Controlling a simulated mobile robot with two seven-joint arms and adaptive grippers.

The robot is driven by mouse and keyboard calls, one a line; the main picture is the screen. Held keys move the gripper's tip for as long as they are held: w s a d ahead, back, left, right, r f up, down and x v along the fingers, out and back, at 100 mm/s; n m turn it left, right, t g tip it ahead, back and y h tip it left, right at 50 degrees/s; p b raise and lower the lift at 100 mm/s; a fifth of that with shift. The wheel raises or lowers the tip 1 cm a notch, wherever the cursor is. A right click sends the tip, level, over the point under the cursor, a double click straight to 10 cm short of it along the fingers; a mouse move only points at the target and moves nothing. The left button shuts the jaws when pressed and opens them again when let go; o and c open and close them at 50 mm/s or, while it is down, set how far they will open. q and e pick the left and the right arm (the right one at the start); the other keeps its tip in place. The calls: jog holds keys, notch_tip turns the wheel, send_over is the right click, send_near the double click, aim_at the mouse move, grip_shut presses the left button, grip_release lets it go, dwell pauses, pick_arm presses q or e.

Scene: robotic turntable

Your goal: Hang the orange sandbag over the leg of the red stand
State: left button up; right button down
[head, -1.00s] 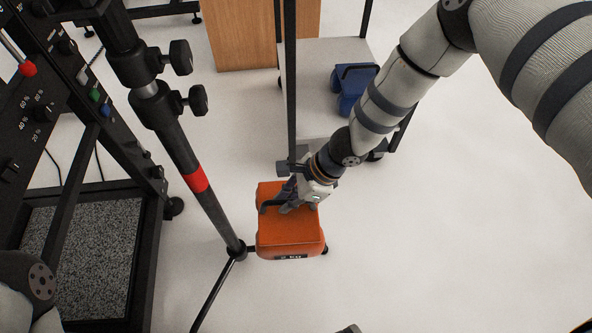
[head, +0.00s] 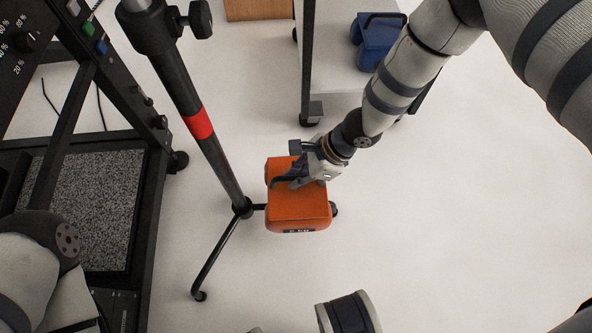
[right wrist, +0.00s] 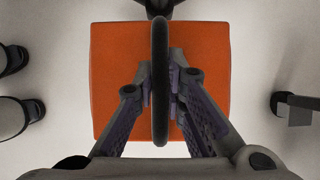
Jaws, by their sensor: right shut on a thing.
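The orange sandbag (head: 299,211) hangs upright from my right gripper (head: 288,181) in the head view. In the right wrist view my right gripper (right wrist: 160,97) is shut on the sandbag's black loop handle (right wrist: 160,50), with the orange top (right wrist: 110,70) below. The red stand is a black post with a red band (head: 198,124) and splayed legs. One leg (head: 257,207) runs right from the post's foot, passes behind the sandbag, and its tip (head: 335,209) shows beyond. The bag hides the leg's middle; I cannot tell whether they touch. My left gripper is out of view.
A cart (head: 333,85) with a blue bag (head: 373,48) stands behind my right arm. A black frame with a control panel (head: 100,70) and speckled plate (head: 80,200) fills the left side. Another stand leg (head: 214,260) points toward the front.

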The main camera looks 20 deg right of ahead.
notch_tip(320, 180, down, 3)
jog(key=shift+w+a+r+b, duration=0.1)
jog(key=shift+b, duration=0.75)
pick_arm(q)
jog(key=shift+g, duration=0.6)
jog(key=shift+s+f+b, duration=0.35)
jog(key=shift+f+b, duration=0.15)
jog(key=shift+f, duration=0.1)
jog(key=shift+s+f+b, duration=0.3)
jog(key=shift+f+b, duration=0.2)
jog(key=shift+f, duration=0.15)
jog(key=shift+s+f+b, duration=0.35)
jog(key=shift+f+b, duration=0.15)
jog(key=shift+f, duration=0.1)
pick_arm(e)
jog(key=shift+f, duration=4.2)
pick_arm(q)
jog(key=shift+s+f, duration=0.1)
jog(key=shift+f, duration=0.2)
pick_arm(e)
jog(key=shift+f, duration=0.8)
